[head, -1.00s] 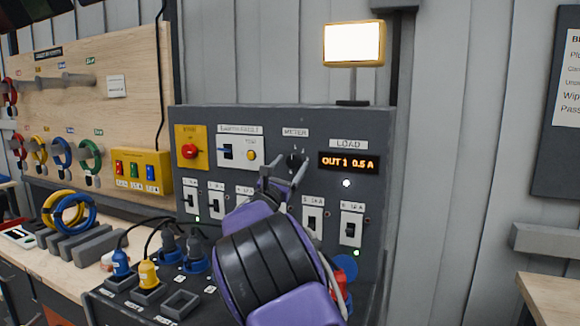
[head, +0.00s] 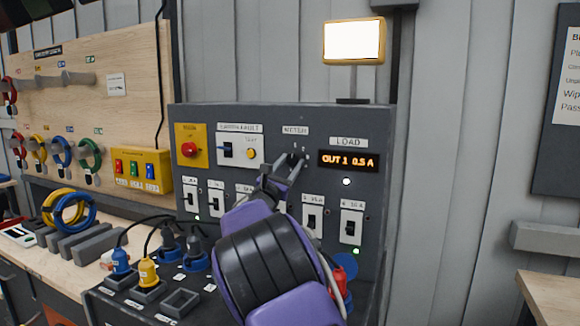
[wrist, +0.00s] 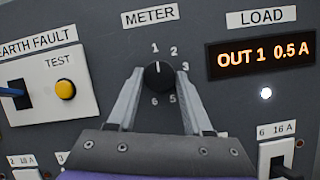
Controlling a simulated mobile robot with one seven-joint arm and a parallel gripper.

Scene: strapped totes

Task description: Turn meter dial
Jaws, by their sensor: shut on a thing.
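The meter dial (wrist: 158,75) is a small black knob on the grey panel under the METER label. Its white mark points up toward the 1, and numbers ring it. My gripper (wrist: 159,73) has one finger on each side of the dial and is shut on it. In the head view my gripper (head: 294,158) reaches up to the panel and mostly hides the dial. The load display (wrist: 262,54) reads OUT 1 0.5 A in orange.
The earth fault block (head: 240,150) with its yellow test button and the red button on a yellow plate (head: 190,148) are left of the dial. Breaker switches (head: 313,217) sit below. Plugs and sockets (head: 148,275) stand at lower left.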

